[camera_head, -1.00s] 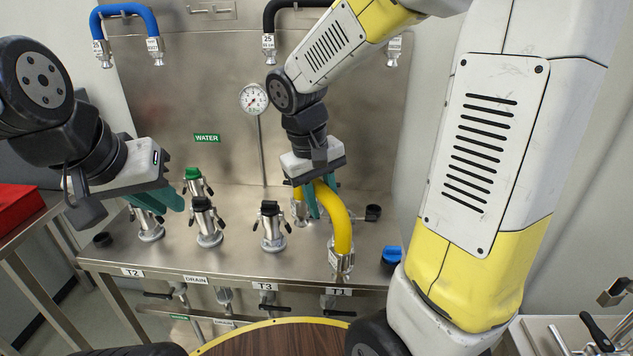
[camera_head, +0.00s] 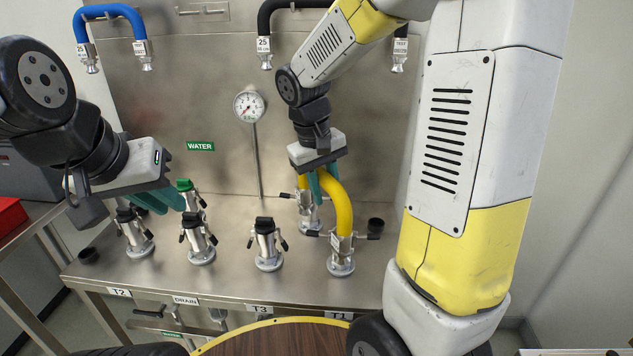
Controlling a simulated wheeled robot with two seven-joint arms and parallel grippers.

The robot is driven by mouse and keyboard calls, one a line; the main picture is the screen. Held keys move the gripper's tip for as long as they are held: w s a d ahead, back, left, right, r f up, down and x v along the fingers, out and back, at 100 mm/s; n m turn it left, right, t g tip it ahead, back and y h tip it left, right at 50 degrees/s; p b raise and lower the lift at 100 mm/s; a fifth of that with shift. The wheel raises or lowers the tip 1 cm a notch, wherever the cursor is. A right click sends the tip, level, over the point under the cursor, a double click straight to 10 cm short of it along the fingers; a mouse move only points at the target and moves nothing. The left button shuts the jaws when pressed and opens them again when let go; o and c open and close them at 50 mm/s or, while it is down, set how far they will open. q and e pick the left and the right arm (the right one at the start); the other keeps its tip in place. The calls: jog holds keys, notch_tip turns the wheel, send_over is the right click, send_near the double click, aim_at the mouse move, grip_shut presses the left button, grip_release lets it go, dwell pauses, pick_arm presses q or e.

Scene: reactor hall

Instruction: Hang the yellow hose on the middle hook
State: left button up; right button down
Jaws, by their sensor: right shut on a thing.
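The yellow hose (camera_head: 342,205) is a bent, arch-shaped piece with metal end couplings. My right gripper (camera_head: 318,180) is shut on it near the top of its bend, with teal fingers around it, over the right part of the steel bench. Its near end lines up with the front right fitting (camera_head: 341,262); its other end is near a fitting (camera_head: 308,215) behind. I cannot tell whether either end touches a fitting. The middle hook (camera_head: 203,8) is a bare metal bracket high on the back panel. My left gripper (camera_head: 158,198) is at the left, its jaw gap unclear.
A blue hose (camera_head: 112,12) hangs upper left and a black hose (camera_head: 290,6) upper right. A pressure gauge (camera_head: 248,105) is on the panel. Several capped fittings, one a black-capped fitting (camera_head: 266,240), stand on the bench (camera_head: 225,285). A round wooden top (camera_head: 285,340) is in front.

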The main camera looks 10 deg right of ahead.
jog(key=w+d+f, duration=0.3)
jog(key=w+f, duration=0.1)
jog(key=w, duration=0.6)
jog(key=shift+w, duration=0.15)
jog(key=shift+f, duration=0.1)
jog(key=shift+f, duration=0.1)
jog(key=c, duration=1.1)
grip_release()
